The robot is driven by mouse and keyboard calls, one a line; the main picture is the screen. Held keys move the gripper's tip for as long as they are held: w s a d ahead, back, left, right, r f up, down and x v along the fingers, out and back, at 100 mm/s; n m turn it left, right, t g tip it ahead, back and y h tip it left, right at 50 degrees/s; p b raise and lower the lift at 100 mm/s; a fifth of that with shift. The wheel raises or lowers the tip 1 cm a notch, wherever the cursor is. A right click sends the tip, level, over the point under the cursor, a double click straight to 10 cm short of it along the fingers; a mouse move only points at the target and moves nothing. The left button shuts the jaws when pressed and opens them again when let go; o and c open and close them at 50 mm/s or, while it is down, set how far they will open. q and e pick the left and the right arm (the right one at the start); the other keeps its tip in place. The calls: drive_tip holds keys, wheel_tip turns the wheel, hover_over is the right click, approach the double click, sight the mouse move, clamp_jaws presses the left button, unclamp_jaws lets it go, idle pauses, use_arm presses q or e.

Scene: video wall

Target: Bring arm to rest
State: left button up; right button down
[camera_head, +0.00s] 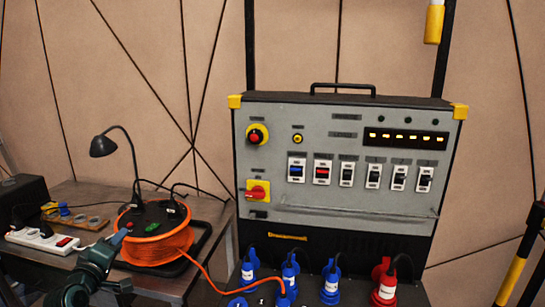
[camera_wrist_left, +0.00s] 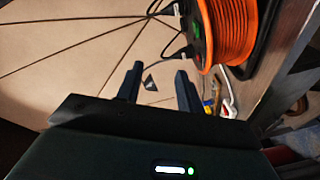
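My left arm comes in at the lower left of the head view, with the left gripper (camera_head: 116,241) in front of the orange cable reel (camera_head: 158,248). In the left wrist view the two dark fingers of the left gripper (camera_wrist_left: 158,86) stand apart with nothing held between them. The cable reel (camera_wrist_left: 230,35) shows there at the upper right, beyond the fingers. My right gripper is in neither view.
A grey control panel (camera_head: 300,118) with switches stands at the centre. Blue plugs (camera_head: 330,284) and a red plug (camera_head: 384,287) sit below it. A desk lamp (camera_head: 104,146) and a white power strip (camera_head: 42,240) are on the left table (camera_head: 88,193). An orange cable (camera_head: 225,290) runs from the reel.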

use_arm(q)
drive_tip(key=s+a+r+m+y, duration=0.1)
drive_tip(key=a+r, duration=0.2)
drive_tip(key=a, duration=0.4)
drive_tip(key=s+d+f+m+g+h, duration=0.1)
drive_tip(key=s+d+f+m+g, duration=0.1)
drive_tip(key=s+d+f+m, duration=0.45)
drive_tip(key=s+d+f+m+g+h, duration=0.1)
drive_tip(key=s+d+f+m+g, duration=0.2)
drive_tip(key=s+f, duration=0.55)
drive_tip(key=s+d+f+m+g+h, duration=0.1)
drive_tip(key=s+d+f+m+g, duration=0.1)
drive_tip(key=s+d+f+m, duration=0.6)
drive_tip(key=s+d+f+m+g+h, duration=0.15)
drive_tip(key=s+d, duration=0.35)
drive_tip(key=s, duration=0.6)
drive_tip(key=d+n+t, duration=0.1)
drive_tip(key=d+n, duration=0.4)
drive_tip(key=d, duration=0.4)
drive_tip(key=shift+w+r+t, duration=0.3)
drive_tip(key=shift+w+t, duration=0.05)
drive_tip(key=shift+w, duration=0.05)
